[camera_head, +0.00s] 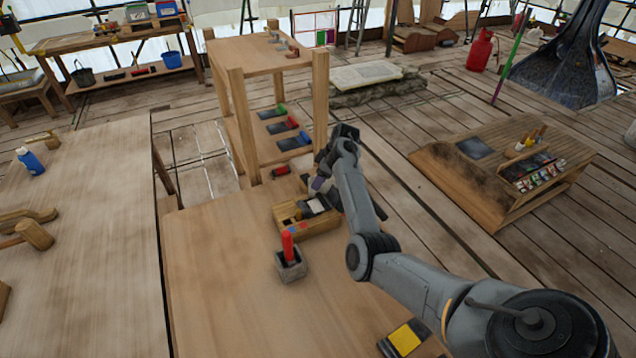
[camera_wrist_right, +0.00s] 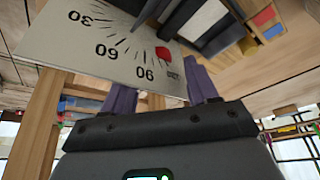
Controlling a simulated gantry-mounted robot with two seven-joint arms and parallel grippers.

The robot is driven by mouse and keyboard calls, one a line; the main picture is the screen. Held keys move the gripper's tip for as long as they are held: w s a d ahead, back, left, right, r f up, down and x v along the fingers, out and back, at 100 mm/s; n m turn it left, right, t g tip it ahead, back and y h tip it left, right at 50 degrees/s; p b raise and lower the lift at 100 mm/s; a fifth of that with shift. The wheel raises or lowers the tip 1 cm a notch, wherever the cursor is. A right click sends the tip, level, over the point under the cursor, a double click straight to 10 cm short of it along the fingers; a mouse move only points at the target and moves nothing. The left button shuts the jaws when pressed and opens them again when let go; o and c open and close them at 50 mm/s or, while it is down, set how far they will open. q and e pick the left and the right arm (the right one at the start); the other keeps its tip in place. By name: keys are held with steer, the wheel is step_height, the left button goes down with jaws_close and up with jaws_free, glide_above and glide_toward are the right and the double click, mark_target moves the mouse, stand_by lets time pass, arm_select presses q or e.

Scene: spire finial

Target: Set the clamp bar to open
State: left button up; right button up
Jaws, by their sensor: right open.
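I cannot clearly make out the clamp bar. In the wrist view a grey plate (camera_wrist_right: 75,45) carries tick marks, the numbers 30, 60 and 90, and a red dot. Beside it, at the top, is a dark fixture with a pale block (camera_wrist_right: 203,20). My right gripper (camera_wrist_right: 160,92) is open, its two fingers apart in front of the plate; I see nothing held between them. In the head view my right gripper (camera_head: 324,180) is over the far part of the near table, by the wooden tray, and its wrist hides much of the fixture. My left gripper is not in view.
On the near table (camera_head: 215,290) are a wooden tray (camera_head: 318,226), a grey block (camera_head: 291,267) with a red upright handle, and a yellow-and-black pad (camera_head: 405,338). A wooden shelf stand (camera_head: 235,110) rises just behind. The table's left front is clear.

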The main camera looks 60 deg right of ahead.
steer(key=shift+x, duration=1.15)
jaws_close()
